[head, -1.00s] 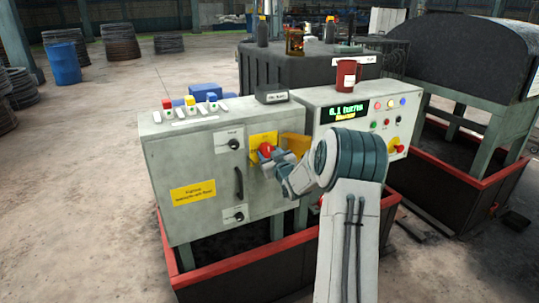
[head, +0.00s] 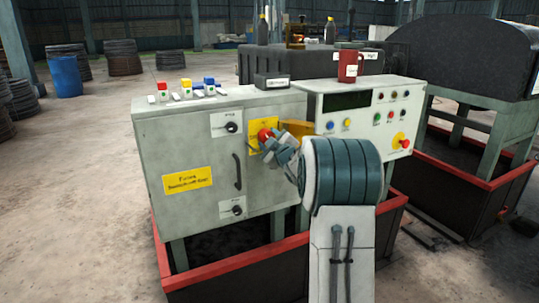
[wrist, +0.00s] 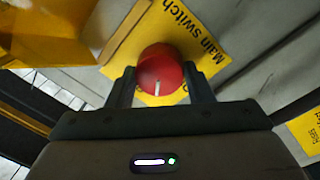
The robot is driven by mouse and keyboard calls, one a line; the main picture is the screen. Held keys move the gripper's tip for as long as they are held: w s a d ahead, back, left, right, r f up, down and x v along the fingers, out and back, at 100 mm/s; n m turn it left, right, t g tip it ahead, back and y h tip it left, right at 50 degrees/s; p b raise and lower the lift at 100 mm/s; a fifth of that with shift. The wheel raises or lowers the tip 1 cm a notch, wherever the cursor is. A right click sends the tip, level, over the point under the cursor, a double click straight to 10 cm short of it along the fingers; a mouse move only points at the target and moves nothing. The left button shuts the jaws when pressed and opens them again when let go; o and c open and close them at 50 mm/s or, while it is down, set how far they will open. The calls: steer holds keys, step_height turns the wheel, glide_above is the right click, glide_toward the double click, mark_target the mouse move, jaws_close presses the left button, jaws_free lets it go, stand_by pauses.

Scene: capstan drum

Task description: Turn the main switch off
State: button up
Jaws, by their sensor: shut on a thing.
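The main switch is a red round knob (wrist: 160,72) on a yellow plate (wrist: 212,48) lettered "Main switch". In the head view the red knob (head: 264,135) sits on the right part of the grey cabinet's front. My gripper (wrist: 160,88) is shut on the knob, one finger on either side. A white line on the knob's face points toward my palm in the wrist view. In the head view my gripper (head: 272,144) reaches the knob from the right and hides part of the plate.
A yellow bracket (head: 297,127) sticks out just right of the knob. The grey cabinet (head: 160,140) also carries a black handle (head: 238,172) and two small dials. The console's display (head: 348,101) is dark.

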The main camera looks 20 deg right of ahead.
steer(key=n+y+b, duration=0.1)
steer(key=n+b, duration=0.9)
steer(key=n, duration=0.1)
steer(key=shift+f, duration=0.1)
steer(key=shift+d+n+b, duration=0.1)
steer(key=shift+n+b, duration=0.2)
steer(key=shift+b, duration=0.05)
steer(key=o, duration=1)
steer(key=s+p, duration=0.1)
steer(key=s, duration=1.2)
steer(key=shift+s+d+f, duration=0.2)
steer(key=shift+s+f, duration=0.2)
